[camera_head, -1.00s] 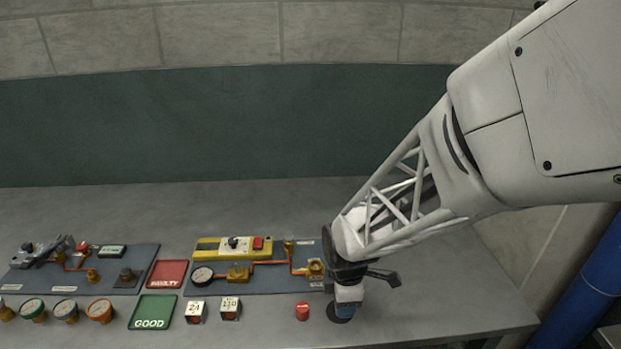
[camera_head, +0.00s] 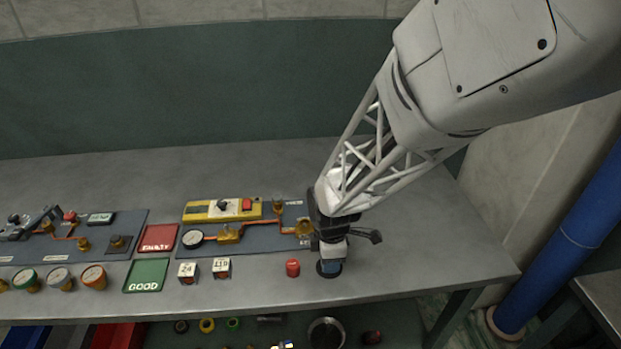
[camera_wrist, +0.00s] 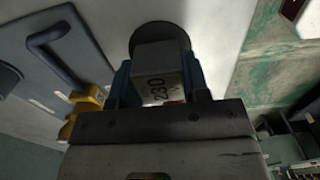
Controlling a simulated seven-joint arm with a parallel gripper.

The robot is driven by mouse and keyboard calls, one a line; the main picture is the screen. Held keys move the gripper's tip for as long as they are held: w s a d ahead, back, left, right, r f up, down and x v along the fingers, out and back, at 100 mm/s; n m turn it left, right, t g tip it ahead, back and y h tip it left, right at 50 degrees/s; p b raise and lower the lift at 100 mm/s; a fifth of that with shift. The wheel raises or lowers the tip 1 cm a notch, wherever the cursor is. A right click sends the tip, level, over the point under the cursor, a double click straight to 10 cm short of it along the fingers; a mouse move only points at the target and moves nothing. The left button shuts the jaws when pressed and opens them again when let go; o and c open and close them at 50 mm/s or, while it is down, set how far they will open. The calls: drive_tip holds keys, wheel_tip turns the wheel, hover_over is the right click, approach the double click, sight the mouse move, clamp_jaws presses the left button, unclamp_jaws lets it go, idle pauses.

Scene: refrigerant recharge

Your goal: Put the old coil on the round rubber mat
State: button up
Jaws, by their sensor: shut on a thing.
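The old coil is a grey block marked 230 (camera_wrist: 158,75), seen in the wrist view between the two blue fingers of my gripper (camera_wrist: 160,85). My gripper is shut on it. The round rubber mat is a dark disc (camera_wrist: 160,36) just beyond the coil in the wrist view; the coil covers part of it. In the head view my gripper (camera_head: 331,262) points down over the mat (camera_head: 328,274) near the bench's front edge, and the coil is mostly hidden by the fingers. I cannot tell whether the coil touches the mat.
A red cap (camera_head: 292,268) stands just left of the mat. Coils marked 24 (camera_head: 188,273) and 110 (camera_head: 221,267) stand further left, near the green GOOD tray (camera_head: 146,275) and red FAULTY tray (camera_head: 158,238). A board with copper piping (camera_head: 262,240) lies behind.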

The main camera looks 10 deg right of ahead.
drive_tip(key=shift+f, duration=0.25)
drive_tip(key=shift+f, duration=0.15)
drive_tip(key=o, duration=0.9)
wheel_tip(320, 180, up, 12)
idle(0.5)
drive_tip(key=shift+r, duration=0.25)
idle(0.3)
